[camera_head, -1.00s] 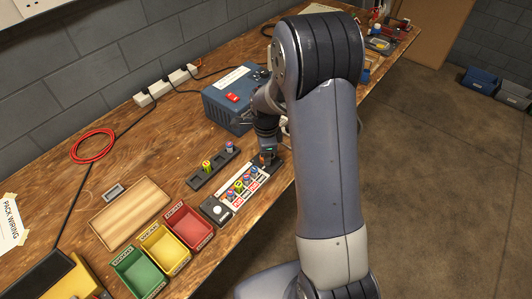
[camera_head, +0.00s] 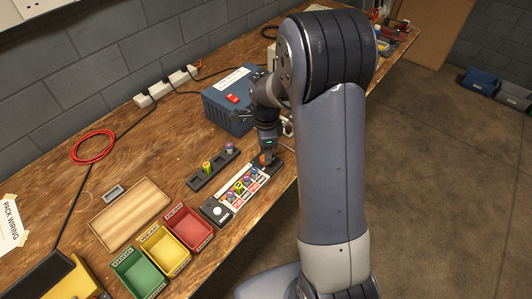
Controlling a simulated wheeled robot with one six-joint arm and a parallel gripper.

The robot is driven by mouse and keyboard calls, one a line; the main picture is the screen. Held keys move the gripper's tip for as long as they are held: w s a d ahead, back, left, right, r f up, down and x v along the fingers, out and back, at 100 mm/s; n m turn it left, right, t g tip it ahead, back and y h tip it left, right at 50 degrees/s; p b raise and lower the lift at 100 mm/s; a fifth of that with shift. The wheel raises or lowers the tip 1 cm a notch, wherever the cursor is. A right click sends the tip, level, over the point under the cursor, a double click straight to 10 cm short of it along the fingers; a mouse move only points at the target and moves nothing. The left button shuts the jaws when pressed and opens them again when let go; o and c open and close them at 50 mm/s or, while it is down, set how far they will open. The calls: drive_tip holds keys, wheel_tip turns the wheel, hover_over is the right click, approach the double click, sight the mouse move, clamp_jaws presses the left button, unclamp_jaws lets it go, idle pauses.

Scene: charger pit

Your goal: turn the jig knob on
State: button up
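The jig (camera_head: 215,219) is a long strip near the table's front edge, with several battery cells in a row and red-and-white labels. A round white dome (camera_head: 217,210) sits on its near-left end. My gripper (camera_head: 264,164) points down at the jig's far-right end, with a small orange patch between or beside the fingers. The fingers are too small and dark to tell whether they are open or shut. No knob shows clearly; that end of the jig is partly hidden by my gripper.
A dark rack (camera_head: 197,184) with two cells lies behind the jig. A blue power box (camera_head: 226,113) with a red switch stands close behind my wrist. Red (camera_head: 189,236), yellow (camera_head: 168,257) and green (camera_head: 141,279) bins and a wooden board (camera_head: 130,216) are at left.

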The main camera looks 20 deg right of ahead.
wheel_tip(320, 180, up, 8)
drive_tip(key=shift+f, duration=0.2)
wheel_tip(320, 180, down, 11)
drive_tip(key=shift+r, duration=0.1)
idle(0.6)
drive_tip(key=shift+n, duration=0.3)
